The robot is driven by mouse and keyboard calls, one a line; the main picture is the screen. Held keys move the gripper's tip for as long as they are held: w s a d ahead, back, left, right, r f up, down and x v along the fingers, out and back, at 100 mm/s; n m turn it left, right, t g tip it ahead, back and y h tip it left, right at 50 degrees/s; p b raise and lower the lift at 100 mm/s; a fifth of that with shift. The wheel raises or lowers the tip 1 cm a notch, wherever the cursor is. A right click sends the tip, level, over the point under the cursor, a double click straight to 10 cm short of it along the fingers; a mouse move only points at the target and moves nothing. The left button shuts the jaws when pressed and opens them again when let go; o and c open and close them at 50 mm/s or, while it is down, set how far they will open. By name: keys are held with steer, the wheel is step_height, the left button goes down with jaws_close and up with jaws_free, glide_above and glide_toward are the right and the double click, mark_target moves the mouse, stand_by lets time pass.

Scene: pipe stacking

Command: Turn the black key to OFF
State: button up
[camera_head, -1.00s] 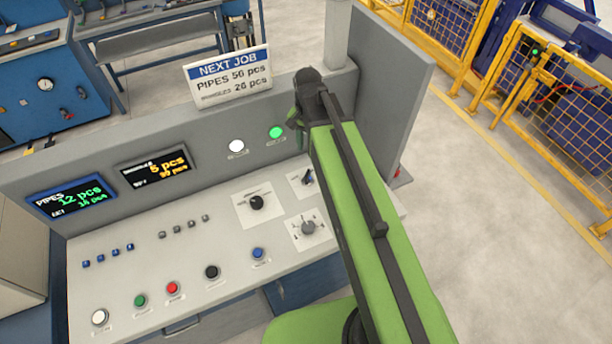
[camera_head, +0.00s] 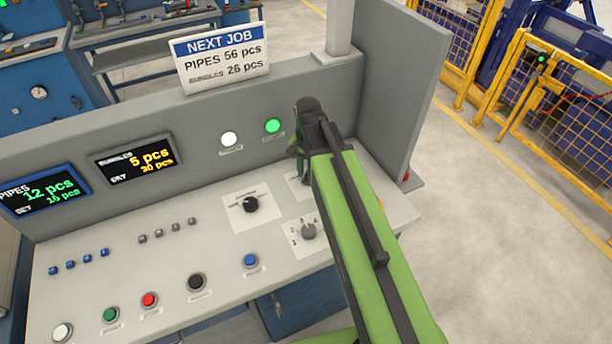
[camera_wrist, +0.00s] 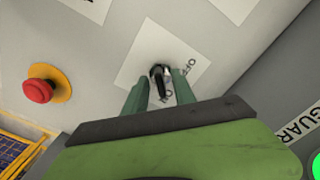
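In the wrist view the black key (camera_wrist: 158,82) stands on a white label plate (camera_wrist: 140,62) with OFF and ON printed on it. The key's black handle runs toward the ON lettering. My gripper (camera_wrist: 161,91) has its two greenish fingers apart, one on each side of the key. I cannot tell whether either finger touches it. In the head view my gripper (camera_head: 301,172) is down at the label plate (camera_head: 294,185), and the key is hidden behind it.
A black knob (camera_head: 251,204) and a grey selector (camera_head: 308,231) sit close by on the panel. A red emergency button (camera_wrist: 39,90) on a yellow base is left in the wrist view. A grey wall (camera_head: 385,100) rises right of the arm. A green lamp (camera_head: 272,125) is lit behind.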

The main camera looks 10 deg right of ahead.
jaws_close()
